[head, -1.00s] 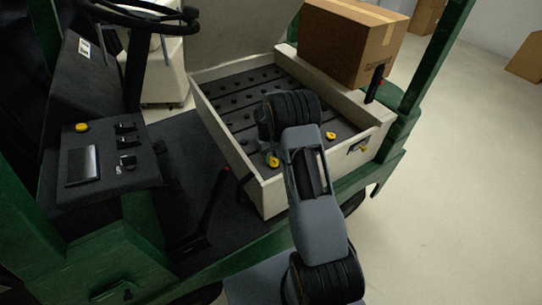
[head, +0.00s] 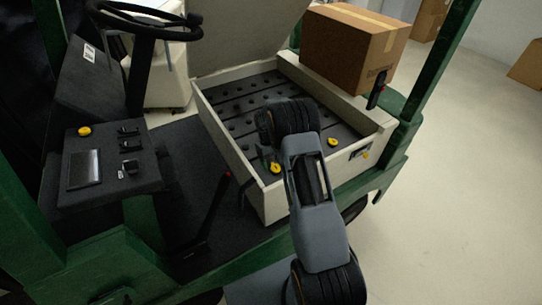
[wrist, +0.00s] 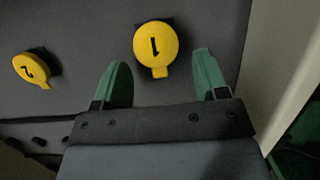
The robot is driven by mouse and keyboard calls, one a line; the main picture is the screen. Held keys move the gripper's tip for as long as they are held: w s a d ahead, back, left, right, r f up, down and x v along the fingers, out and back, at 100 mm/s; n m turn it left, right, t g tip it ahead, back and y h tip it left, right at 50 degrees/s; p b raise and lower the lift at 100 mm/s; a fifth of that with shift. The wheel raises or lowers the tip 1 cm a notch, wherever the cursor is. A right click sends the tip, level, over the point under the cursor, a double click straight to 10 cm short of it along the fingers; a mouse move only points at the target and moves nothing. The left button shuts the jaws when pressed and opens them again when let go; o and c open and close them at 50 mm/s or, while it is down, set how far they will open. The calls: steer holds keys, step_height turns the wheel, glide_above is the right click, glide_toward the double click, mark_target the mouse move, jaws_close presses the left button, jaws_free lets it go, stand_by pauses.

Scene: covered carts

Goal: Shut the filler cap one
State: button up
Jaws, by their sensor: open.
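Filler cap one (wrist: 155,45) is a round yellow lid marked 1 with a small tab, over a black square base, in the wrist view. From this angle I cannot tell how far its lid is from shut. In the head view it appears to be the left yellow cap (head: 275,168). Filler cap two (wrist: 31,68), also yellow, lies to its left in the wrist view. My gripper (wrist: 161,58) is open, its two green fingers pointing towards cap one, one on either side of its tab end, with nothing held. In the head view my arm hides the fingers.
The caps sit inside a pale open-topped box (head: 246,185) with rows of dark plugs. A pale wall (wrist: 283,65) stands close to the right finger. A cardboard box (head: 350,45) stands behind, beside a black lever (head: 376,90). The steering wheel is at left.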

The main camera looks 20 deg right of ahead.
steer(key=b+v, duration=0.2)
steer(key=v, duration=1.1)
steer(key=shift+r, duration=0.35)
steer(key=shift+w, duration=0.1)
